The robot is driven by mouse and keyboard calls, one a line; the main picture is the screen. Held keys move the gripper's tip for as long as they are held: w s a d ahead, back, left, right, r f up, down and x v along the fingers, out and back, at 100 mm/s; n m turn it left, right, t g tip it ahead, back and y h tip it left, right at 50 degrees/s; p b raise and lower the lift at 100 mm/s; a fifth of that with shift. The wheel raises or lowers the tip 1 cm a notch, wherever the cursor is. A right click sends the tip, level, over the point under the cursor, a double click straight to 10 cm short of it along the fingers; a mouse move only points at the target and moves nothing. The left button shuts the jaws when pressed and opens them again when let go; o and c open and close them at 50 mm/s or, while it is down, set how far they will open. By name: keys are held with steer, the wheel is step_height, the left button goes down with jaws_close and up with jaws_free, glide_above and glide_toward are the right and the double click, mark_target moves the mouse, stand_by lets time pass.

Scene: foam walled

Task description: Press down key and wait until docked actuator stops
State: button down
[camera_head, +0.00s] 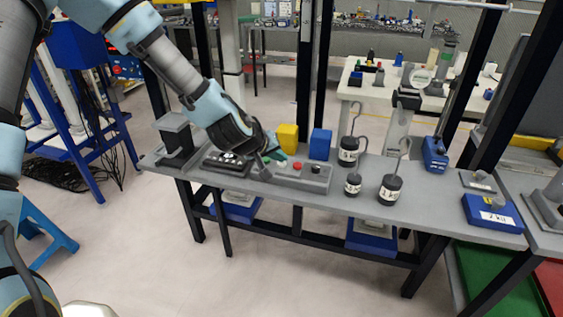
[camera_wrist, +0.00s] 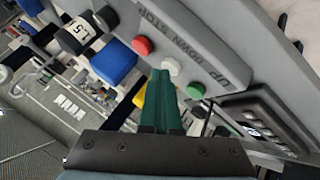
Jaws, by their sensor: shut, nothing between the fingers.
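A grey control box (camera_head: 312,178) lies on the bench; in the wrist view its panel (camera_wrist: 205,45) is lettered UP, DOWN and STOP. It carries a green button (camera_wrist: 196,90), a white button (camera_wrist: 173,67) in the middle by DOWN, and a red button (camera_wrist: 142,45) by STOP. My gripper (camera_head: 282,157) is over the box. In the wrist view my gripper (camera_wrist: 163,75) is shut and empty, its green fingertips at the white button's edge; I cannot tell whether they press it. I cannot tell which device is the docked actuator.
A black keypad device (camera_head: 228,161) lies left of the box, and a grey-black stand (camera_head: 175,138) at the bench's left end. Yellow (camera_head: 287,137) and blue (camera_head: 320,144) blocks stand behind. Hooked black weights (camera_head: 390,188) stand to the right.

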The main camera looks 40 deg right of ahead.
mark_target(280, 165)
steer(key=shift+r+p, duration=0.6)
steer(key=shift+r, duration=0.3)
step_height(280, 165, up, 5)
steer(key=p, duration=0.3)
stand_by(0.7)
